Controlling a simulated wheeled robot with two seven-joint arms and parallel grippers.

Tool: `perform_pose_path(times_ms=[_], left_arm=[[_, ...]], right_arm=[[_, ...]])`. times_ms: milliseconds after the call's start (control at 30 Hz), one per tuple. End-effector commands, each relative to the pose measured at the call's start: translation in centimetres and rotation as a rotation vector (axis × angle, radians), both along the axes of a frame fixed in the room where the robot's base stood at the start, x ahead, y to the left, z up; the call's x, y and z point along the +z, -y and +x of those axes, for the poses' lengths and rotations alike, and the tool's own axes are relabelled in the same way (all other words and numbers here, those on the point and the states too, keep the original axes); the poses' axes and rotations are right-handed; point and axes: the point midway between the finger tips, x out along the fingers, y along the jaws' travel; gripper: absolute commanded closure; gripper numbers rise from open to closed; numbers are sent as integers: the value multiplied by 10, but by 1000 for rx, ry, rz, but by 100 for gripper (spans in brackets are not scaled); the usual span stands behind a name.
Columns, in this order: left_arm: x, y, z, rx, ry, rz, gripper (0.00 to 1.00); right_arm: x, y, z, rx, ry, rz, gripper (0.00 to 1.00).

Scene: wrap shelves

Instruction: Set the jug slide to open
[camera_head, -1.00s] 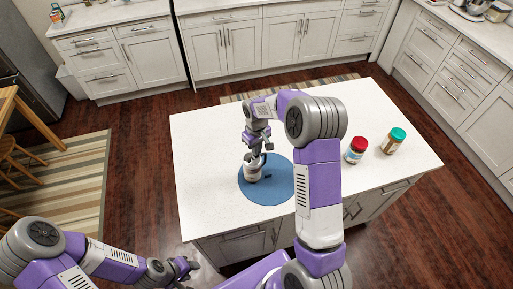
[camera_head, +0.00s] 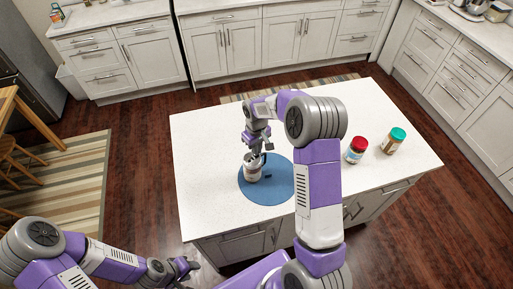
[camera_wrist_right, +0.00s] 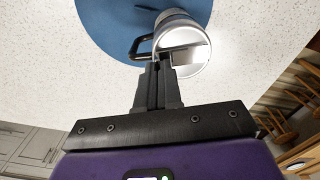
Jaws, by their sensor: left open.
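The jug (camera_head: 252,174), a pale cylinder with a black handle, stands upright on the round blue mat (camera_head: 284,192). In the right wrist view the jug's light grey lid (camera_wrist_right: 190,38) faces the camera, with a dark bar and a grey rectangular slide (camera_wrist_right: 187,58) on it. My right gripper (camera_head: 258,154) is above the jug's top. In the wrist view its two fingers (camera_wrist_right: 160,66) are together, with their tips at the lid's edge beside the slide; I cannot tell whether they touch it. My left gripper (camera_head: 187,266) is open and empty, low at the front left, away from the island.
A red-lidded jar (camera_head: 356,150) and a green-lidded jar (camera_head: 393,141) stand on the white island top (camera_head: 210,140) to the right. The island's left part is clear. My right arm covers part of the mat and island.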

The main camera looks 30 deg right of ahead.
Motion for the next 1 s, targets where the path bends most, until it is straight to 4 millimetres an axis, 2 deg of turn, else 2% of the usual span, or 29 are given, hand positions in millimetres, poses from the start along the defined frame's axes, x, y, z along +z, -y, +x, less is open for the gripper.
perform_pose_path(times_ms=[267, 500, 600, 700, 1000], left_arm=[[-3, 0, 0, 0, 0, 0, 57], [-3, 0, 0, 0, 0, 0, 57], [-3, 0, 0, 0, 0, 0, 57], [-3, 0, 0, 0, 0, 0, 57], [-3, 0, 0, 0, 0, 0, 57]], right_arm=[[0, 26, 5, -3, 3, -1, 100], [1, 26, 5, 0, 2, -1, 100], [1, 26, 5, 0, 1, -1, 81], [1, 26, 4, 0, 1, -1, 68], [3, 26, 5, 0, 2, -1, 68]])
